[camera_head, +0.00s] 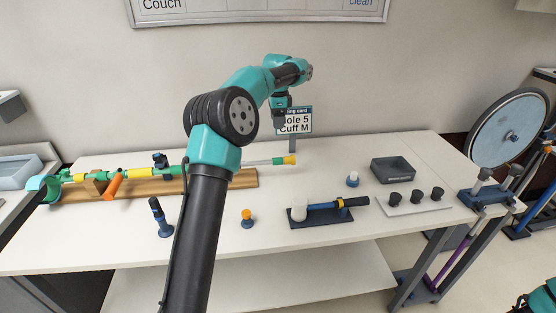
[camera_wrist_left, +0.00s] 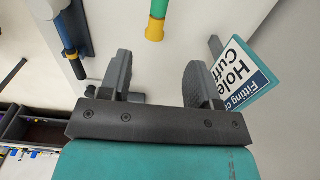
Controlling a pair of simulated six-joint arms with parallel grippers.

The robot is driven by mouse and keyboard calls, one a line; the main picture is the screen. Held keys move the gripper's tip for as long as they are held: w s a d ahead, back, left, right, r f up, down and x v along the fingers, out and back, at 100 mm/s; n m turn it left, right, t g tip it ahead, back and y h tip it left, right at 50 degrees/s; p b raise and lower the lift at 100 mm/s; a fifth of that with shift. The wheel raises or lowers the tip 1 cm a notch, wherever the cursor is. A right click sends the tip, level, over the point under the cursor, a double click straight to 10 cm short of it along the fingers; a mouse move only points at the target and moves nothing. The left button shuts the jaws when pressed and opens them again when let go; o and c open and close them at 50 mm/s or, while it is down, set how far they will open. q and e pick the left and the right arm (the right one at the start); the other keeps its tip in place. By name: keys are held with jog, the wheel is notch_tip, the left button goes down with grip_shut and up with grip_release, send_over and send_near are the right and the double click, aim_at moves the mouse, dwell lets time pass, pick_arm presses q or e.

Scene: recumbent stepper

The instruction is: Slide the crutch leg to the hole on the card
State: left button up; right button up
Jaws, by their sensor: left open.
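The crutch lies lengthwise on a wooden rest (camera_head: 240,179) at the table's left. Its green and yellow body (camera_head: 140,172) has an orange handle (camera_head: 113,187) and a teal cuff at the left end. The grey leg (camera_head: 258,162) runs right to a yellow end (camera_head: 290,160); my left arm hides the middle. In the left wrist view the yellow end (camera_wrist_left: 155,31) shows beyond the fingers. The fitting card (camera_head: 296,121) stands behind and reads "Hole 5, Cuff M". My left gripper (camera_wrist_left: 158,88) is open and empty, above the table near the card. The leg's holes are too small to tell.
A dark blue post (camera_head: 160,217), an orange-topped peg (camera_head: 247,219) and a white-topped peg (camera_head: 352,179) stand on the table. A tool lies on a dark stand (camera_head: 322,217). A grey tray (camera_head: 393,170) and a white plate (camera_head: 415,205) with black knobs are at right.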

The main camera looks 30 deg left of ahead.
aim_at(278, 159)
pick_arm(q)
notch_tip(278, 159, down, 17)
jog(key=shift+f, duration=0.2)
dwell(0.5)
grip_shut()
dwell(0.5)
